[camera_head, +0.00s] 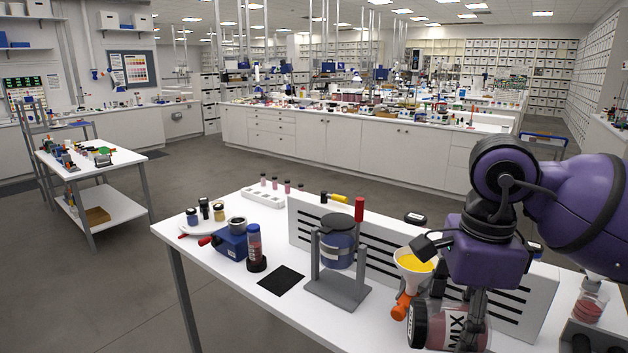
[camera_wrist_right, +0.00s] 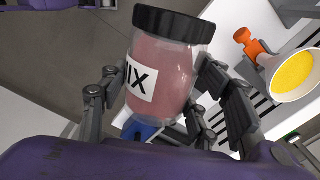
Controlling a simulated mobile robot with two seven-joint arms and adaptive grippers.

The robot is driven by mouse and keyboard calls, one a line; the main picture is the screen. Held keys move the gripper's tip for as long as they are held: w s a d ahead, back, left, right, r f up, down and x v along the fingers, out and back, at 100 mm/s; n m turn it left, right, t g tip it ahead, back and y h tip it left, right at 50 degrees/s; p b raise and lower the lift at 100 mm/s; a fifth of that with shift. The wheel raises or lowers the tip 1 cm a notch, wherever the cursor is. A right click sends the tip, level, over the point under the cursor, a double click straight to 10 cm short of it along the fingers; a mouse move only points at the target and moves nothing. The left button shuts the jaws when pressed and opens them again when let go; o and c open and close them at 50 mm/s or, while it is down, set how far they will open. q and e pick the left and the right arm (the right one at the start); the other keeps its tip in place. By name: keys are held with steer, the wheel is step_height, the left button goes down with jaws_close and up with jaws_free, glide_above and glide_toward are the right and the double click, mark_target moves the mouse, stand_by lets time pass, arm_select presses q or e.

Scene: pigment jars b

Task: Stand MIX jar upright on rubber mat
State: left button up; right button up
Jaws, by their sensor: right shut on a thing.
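The MIX jar (camera_head: 466,328) is clear with pink contents, a black lid and a white label. In the head view it lies on its side, lid to the left, at the front right. My right gripper (camera_head: 462,312) is shut on it from above. In the right wrist view the jar (camera_wrist_right: 160,75) sits between both fingers of the gripper (camera_wrist_right: 155,108). I cannot tell whether it touches the table. The black rubber mat (camera_head: 281,280) lies flat and bare on the table, well left of the jar. My left gripper is not in view.
A grey stand with a blue container (camera_head: 336,248) stands between mat and jar. A funnel of yellow powder (camera_head: 414,268) with an orange valve is close beside my gripper. A slotted white panel (camera_head: 385,262) runs behind. A dark-based tube (camera_head: 255,248) and blue device (camera_head: 231,243) stand left of the mat.

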steer(key=n, duration=0.3)
steer(key=f+n, duration=0.1)
steer(key=shift+w+a, duration=0.15)
steer(key=shift+a, duration=0.1)
steer(key=n, duration=0.3)
steer(key=w+f+n, duration=0.1)
steer(key=shift+a+n, duration=0.3)
steer(key=shift+n, duration=0.1)
steer(key=shift+w+a+f+n, duration=0.15)
steer(key=shift+f+n, duration=0.25)
steer(key=shift+n, duration=0.7)
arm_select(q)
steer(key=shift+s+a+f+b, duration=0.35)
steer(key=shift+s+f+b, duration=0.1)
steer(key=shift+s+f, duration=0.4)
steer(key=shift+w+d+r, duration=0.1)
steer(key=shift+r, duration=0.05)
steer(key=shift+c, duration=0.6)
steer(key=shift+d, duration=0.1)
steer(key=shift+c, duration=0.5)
arm_select(e)
steer(key=s+a+f+n, duration=0.3)
steer(key=f+n, duration=0.6)
steer(key=f, duration=0.1)
steer(key=shift+s+f, duration=0.15)
steer(key=shift+f, duration=0.2)
